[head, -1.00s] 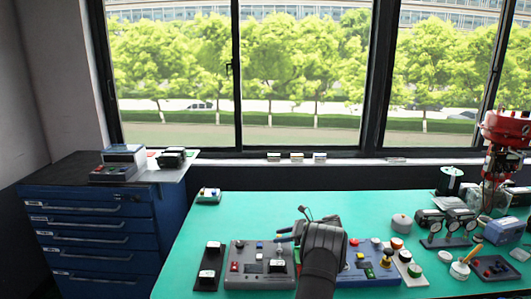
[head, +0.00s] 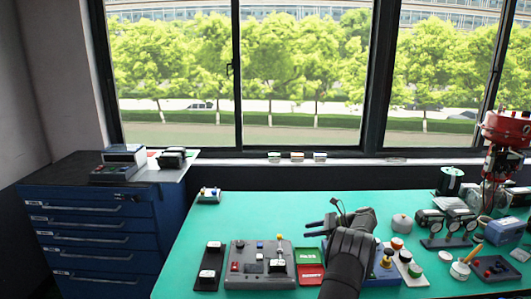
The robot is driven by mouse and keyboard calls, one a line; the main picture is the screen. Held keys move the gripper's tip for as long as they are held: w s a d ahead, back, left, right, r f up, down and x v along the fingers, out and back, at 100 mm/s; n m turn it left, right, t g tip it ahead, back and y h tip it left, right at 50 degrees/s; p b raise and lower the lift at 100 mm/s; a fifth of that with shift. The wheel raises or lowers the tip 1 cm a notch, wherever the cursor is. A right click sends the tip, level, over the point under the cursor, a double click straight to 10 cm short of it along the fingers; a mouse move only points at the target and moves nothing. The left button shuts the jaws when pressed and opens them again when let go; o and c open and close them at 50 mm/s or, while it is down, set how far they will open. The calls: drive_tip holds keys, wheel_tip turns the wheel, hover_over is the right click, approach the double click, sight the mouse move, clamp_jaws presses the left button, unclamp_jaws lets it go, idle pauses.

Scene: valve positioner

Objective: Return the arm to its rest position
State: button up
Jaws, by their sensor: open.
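My gripper (head: 312,229) is over the right-middle of the green bench, with its two dark fingers pointing left and standing apart. Nothing shows between them. My black arm comes up from the bottom edge behind it. A grey control box (head: 246,275) with a yellow-topped upright stick (head: 280,240) stands to the left of the fingers, apart from them. A blue control box (head: 384,274) is partly hidden behind my arm.
A green tray (head: 307,255) and a red tray (head: 310,274) lie between the boxes. A dark switch panel (head: 209,266) stands left. Gauges (head: 448,224) and a red-topped valve actuator (head: 505,130) crowd the right. The bench's back middle is clear.

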sight(281, 235)
drive_tip(key=x, duration=1.3)
drive_tip(key=shift+a+f, duration=0.1)
drive_tip(key=shift+a, duration=0.2)
drive_tip(key=shift+w+t, duration=0.1)
drive_tip(key=shift+t, duration=0.2)
drive_tip(key=shift+d+m+t+h, duration=0.3)
drive_tip(key=shift+m+t, duration=0.35)
drive_tip(key=shift+m, duration=0.1)
drive_tip(key=shift+d+m+t+h, duration=0.25)
drive_tip(key=shift+m+t+h, duration=0.05)
drive_tip(key=shift+m+t, duration=0.4)
drive_tip(key=s+d+r+n+g+y, duration=0.1)
drive_tip(key=s+d+r+n+g, duration=0.2)
drive_tip(key=s+d+r, duration=0.4)
drive_tip(key=shift+d+r+y, duration=0.3)
drive_tip(key=shift+d+r, duration=0.65)
drive_tip(key=shift+d, duration=1.35)
